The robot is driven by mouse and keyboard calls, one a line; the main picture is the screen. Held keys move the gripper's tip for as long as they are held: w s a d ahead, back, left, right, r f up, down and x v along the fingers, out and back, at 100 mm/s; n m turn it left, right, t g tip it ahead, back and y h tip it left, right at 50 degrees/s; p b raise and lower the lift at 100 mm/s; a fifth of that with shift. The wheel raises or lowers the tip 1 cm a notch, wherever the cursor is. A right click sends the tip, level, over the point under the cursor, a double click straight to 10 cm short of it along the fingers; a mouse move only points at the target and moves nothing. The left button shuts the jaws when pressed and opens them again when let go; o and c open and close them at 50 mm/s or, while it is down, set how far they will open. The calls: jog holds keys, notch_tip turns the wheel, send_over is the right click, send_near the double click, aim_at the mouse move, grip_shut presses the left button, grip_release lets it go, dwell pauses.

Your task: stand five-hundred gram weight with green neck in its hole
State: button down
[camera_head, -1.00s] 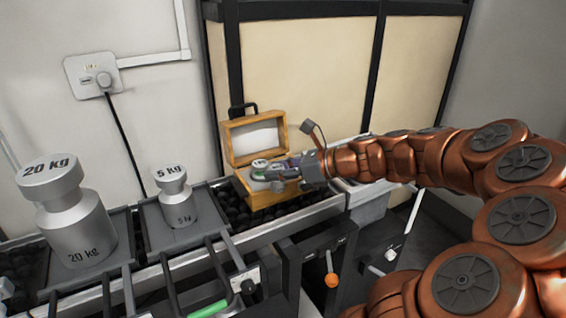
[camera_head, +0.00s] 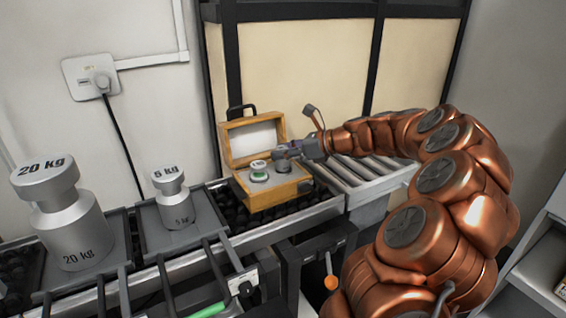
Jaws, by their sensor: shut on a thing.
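An open wooden box (camera_head: 282,196) stands on the roller track, its lid raised at the back. A small metal weight with a green band (camera_head: 259,176) stands upright at the left of the box; its top marking is too small to read. My gripper (camera_head: 284,155) is over the right part of the box. It is shut on a small grey weight (camera_head: 283,167), which shows just below the fingers. The fingers hide its neck, so I cannot tell its neck colour. Whether its base is in a hole or above it cannot be told.
A 5 kg weight (camera_head: 174,206) and a 20 kg weight (camera_head: 73,225) stand on trays to the left. The raised lid (camera_head: 252,142) stands close behind my gripper.

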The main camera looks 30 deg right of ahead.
aim_at(284, 161)
jog(key=shift+w+d+f, duration=0.15)
jog(key=shift+w+d, duration=0.05)
notch_tip(284, 161, down, 3)
jog(key=shift+f+b, duration=0.15)
jog(key=shift+b, duration=0.5)
jog(key=c, duration=0.8)
grip_release()
jog(key=shift+f, duration=0.1)
jog(key=shift+s+r, duration=0.25)
jog(key=shift+r, duration=0.05)
jog(key=p+v, duration=0.2)
jog(key=v, duration=0.9)
jog(key=shift+s+d, duration=0.2)
